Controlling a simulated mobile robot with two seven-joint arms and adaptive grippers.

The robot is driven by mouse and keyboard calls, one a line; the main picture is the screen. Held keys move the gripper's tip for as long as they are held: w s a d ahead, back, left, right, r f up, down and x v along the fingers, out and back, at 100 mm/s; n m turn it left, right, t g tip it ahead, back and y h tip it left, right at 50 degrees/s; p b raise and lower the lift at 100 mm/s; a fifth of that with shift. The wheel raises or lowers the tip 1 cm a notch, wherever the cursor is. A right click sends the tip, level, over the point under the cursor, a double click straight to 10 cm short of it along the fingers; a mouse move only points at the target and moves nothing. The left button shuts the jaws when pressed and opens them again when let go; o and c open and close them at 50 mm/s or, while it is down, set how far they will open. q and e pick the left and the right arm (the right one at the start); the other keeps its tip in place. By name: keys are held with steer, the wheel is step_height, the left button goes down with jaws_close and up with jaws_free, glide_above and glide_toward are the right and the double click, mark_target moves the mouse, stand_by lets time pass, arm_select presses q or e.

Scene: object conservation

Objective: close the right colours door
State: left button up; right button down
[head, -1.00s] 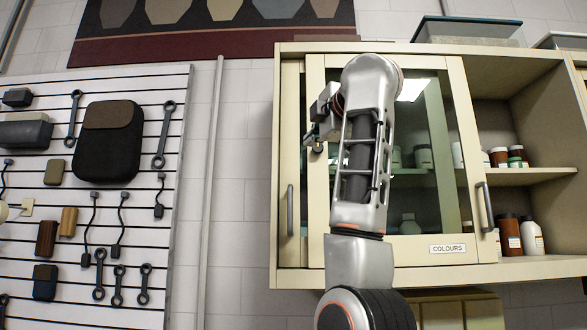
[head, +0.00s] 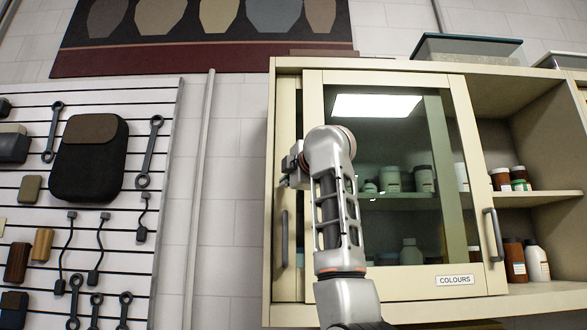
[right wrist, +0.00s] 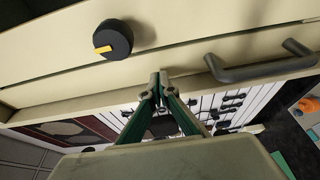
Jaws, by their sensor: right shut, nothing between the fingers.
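The right colours door (head: 390,270) is a cream-framed glass panel labelled COLOURS, with a grey handle (head: 495,235) near its right edge. It stands over the middle of the cabinet, and the bay to its right is uncovered. My right gripper (head: 288,168) is near the door's left frame, partly hidden by my wrist. In the right wrist view its fingers (right wrist: 160,84) are together and empty, close to cream panel edges. A grey bar handle (right wrist: 260,65) lies to their right there, apart from them. My left gripper is not in view.
A black round knob with a yellow mark (right wrist: 115,38) sits on the cream surface near the fingers. Another panel's handle (head: 284,238) is at the cabinet's left. Bottles (head: 515,258) stand in the open bay. A tool board (head: 100,220) hangs at left.

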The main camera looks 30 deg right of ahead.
steer(key=s+d, duration=0.2)
steer(key=d, duration=0.1)
steer(key=shift+s+d, duration=0.15)
steer(key=shift+s, duration=0.05)
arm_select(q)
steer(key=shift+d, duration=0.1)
arm_select(e)
steer(key=shift+d, duration=0.1)
